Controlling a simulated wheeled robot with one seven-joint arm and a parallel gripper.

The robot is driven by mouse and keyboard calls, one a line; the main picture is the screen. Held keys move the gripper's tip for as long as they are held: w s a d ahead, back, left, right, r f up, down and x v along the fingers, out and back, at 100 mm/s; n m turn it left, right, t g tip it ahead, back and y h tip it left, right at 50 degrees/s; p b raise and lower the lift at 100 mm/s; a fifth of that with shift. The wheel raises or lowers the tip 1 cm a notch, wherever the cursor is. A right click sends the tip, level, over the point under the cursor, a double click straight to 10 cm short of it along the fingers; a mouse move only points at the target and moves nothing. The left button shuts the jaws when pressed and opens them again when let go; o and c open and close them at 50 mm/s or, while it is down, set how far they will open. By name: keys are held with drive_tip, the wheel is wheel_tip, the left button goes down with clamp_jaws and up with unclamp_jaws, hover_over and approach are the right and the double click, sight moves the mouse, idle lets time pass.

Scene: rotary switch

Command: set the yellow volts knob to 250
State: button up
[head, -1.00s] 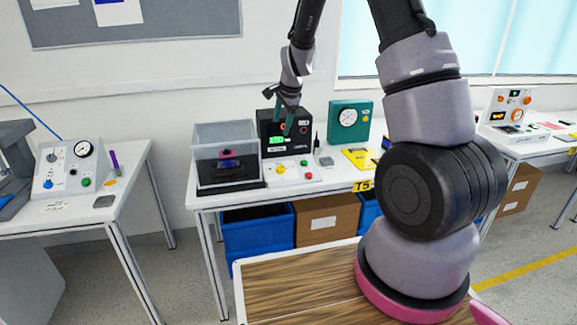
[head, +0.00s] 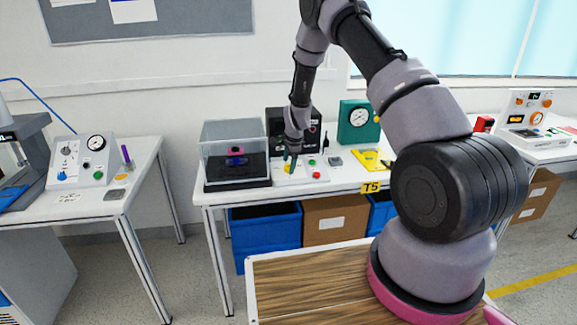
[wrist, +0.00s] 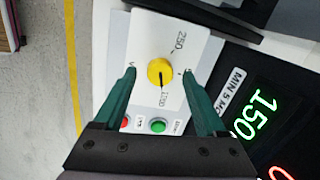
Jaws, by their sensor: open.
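The yellow knob (wrist: 160,72) sits on a white panel (wrist: 143,30) and lies between my fingertips in the wrist view. A dark pointer line on it points down in the picture, toward a number too blurred to read for certain; "250" is printed above it. A black unit beside it has a green display (wrist: 256,112) reading 150. My gripper (wrist: 158,74) is open, with one green finger on each side of the knob and a gap to it. In the head view my gripper (head: 290,163) is low over the panel and partly hides the knob.
Green (wrist: 158,125) and red buttons sit on the panel near my fingers. A clear-sided case (head: 234,150) stands left of the panel, the black unit (head: 276,122) behind it. A teal gauge box (head: 357,121) and a yellow device (head: 371,160) stand to the right.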

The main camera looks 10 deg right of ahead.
drive_tip(key=shift+w+f, duration=0.2)
drive_tip(key=shift+f, duration=0.45)
drive_tip(key=shift+a, duration=0.1)
clamp_jaws()
